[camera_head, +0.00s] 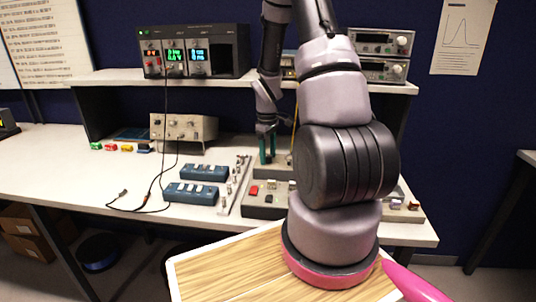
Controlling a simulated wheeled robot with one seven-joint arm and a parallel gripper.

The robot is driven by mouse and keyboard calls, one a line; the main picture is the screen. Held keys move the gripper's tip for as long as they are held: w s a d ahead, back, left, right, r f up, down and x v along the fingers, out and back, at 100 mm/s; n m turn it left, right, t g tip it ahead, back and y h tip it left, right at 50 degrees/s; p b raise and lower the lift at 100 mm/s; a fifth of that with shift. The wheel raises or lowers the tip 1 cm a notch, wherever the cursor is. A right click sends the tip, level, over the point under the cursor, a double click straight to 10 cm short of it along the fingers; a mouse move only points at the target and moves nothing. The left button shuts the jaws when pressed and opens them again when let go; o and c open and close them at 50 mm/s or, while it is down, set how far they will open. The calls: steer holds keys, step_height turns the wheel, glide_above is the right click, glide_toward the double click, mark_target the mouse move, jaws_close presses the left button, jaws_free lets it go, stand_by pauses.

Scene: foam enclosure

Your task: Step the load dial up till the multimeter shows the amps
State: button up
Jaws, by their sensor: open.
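My gripper (267,158), with green fingers, is open and points down over the bench, just above or in front of a grey unit (258,209) with red buttons. I cannot tell whether it touches anything. A black rack instrument (222,52) on the shelf shows lit red, green and blue-white readouts, too small to read. I cannot tell which device is the multimeter. The load dial is not clearly visible; my arm hides part of the grey unit and the bench to its right.
Two blue boxes (192,193) lie left of the grey unit, with black leads (150,190) beside them. A beige instrument with knobs (184,128) stands under the shelf (110,78). Two stacked instruments (384,42) sit at the shelf's right end. The bench's left (50,160) is mostly clear.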

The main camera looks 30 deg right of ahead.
jaws_close()
steer(key=m, duration=0.8)
steer(key=shift+m, duration=0.3)
stand_by(0.6)
steer(key=shift+r, duration=0.1)
jaws_free()
